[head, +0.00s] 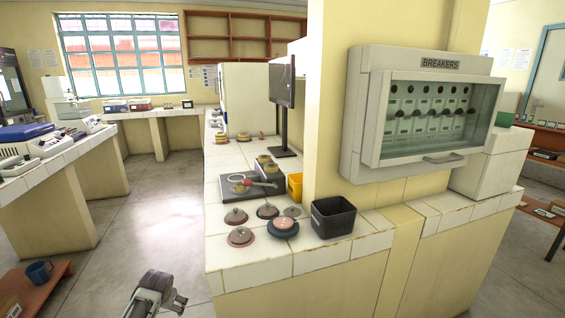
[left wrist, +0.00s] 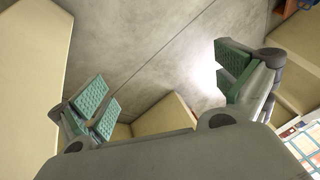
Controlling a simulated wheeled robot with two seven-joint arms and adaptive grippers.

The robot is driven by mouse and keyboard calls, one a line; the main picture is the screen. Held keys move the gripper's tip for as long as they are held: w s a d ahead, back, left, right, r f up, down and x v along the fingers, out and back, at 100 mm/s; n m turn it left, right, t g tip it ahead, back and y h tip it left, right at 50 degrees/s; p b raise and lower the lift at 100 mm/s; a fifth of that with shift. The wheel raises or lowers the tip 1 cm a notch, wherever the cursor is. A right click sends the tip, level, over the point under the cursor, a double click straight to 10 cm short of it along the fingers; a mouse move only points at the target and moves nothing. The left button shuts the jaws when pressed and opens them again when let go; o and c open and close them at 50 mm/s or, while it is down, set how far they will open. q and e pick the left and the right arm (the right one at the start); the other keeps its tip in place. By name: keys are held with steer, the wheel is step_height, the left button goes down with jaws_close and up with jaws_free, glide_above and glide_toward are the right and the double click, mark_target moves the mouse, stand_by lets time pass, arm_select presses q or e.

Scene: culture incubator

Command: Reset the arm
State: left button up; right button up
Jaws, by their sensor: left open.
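My left gripper (head: 166,293) shows at the bottom of the head view, over the floor and to the left of the tiled counter (head: 320,262). In the left wrist view its two green-padded fingers (left wrist: 165,88) stand wide apart. Nothing is between them, and the grey floor (left wrist: 150,40) shows beyond. The gripper is apart from the counter and everything on it. My right gripper is in neither view.
On the counter are a black bin (head: 333,217), a yellow bin (head: 295,186), several round lidded items (head: 236,217) and a monitor (head: 283,82). A breakers cabinet (head: 425,112) hangs on the pillar. A low wooden stand (head: 35,292) is at lower left. The aisle floor (head: 150,215) is clear.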

arm_select(q)
steer(key=s+d+f+m+g+h, duration=0.1)
steer(key=s+d+f, duration=0.3)
steer(key=s+d, duration=0.25)
steer(key=s+d+f+h, duration=0.1)
steer(key=s+d+f, duration=0.4)
steer(key=s, duration=0.3)
steer(key=s+d+h, duration=0.1)
steer(key=s+d, duration=0.5)
steer(key=s, duration=0.3)
steer(key=s+d+g+h, duration=0.1)
steer(key=s+d, duration=0.4)
steer(key=s, duration=0.4)
steer(key=shift+s+d+f+m+p, duration=0.3)
steer(key=shift+d+f+p, duration=0.05)
steer(key=shift+d+p, duration=0.1)
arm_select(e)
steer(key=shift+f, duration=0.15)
arm_select(q)
steer(key=shift+f, duration=0.1)
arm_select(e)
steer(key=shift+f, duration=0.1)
